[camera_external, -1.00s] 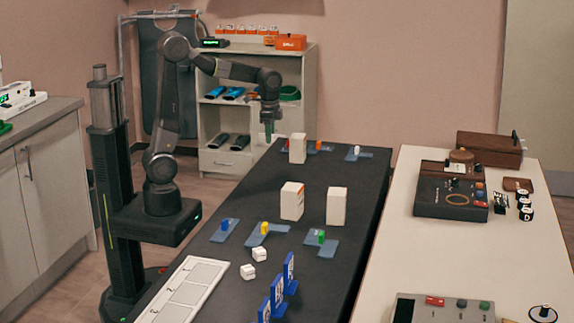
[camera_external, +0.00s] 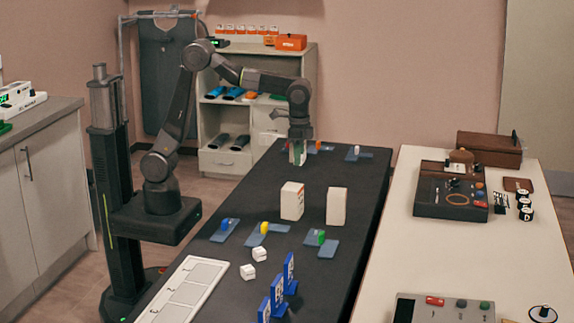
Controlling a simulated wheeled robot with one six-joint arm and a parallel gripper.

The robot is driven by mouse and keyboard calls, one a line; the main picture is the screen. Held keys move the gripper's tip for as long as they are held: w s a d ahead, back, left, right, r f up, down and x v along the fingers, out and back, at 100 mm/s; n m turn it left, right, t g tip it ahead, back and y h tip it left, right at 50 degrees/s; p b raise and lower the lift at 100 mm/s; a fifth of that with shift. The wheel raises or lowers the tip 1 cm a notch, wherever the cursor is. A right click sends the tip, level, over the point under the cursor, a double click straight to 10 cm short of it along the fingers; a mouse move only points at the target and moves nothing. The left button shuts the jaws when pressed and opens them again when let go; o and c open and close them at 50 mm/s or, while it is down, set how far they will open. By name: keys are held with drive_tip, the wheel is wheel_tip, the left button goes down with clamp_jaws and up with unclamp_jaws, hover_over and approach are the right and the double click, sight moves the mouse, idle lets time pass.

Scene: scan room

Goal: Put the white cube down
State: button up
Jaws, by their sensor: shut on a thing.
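My gripper (camera_external: 298,152) is at the far end of the dark table, pointing down.
Two more tall white blocks, left (camera_external: 292,201) and right (camera_external: 337,206), stand mid-table. Blue-grey trays with coloured pieces (camera_external: 263,233) lie in front of them. Blue upright panels (camera_external: 277,291) and a white sectioned board (camera_external: 186,290) are at the near end. The dark table (camera_external: 345,255) has bare room between.

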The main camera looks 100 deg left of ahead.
drive_tip(key=shift+a+f+p, duration=0.2)
drive_tip(key=shift+f+p, duration=0.15)
drive_tip(key=shift+p, duration=0.7)
drive_tip(key=f+p, duration=0.1)
drive_tip(key=p, duration=0.1)
drive_tip(key=s+f+p, duration=0.1)
drive_tip(key=f+p, duration=0.2)
drive_tip(key=p, duration=0.2)
drive_tip(key=shift+s+f, duration=0.2)
drive_tip(key=shift+s, duration=0.15)
drive_tip(key=shift+s+f+p, duration=0.45)
drive_tip(key=shift+f+p, duration=0.25)
drive_tip(key=shift+f, duration=0.15)
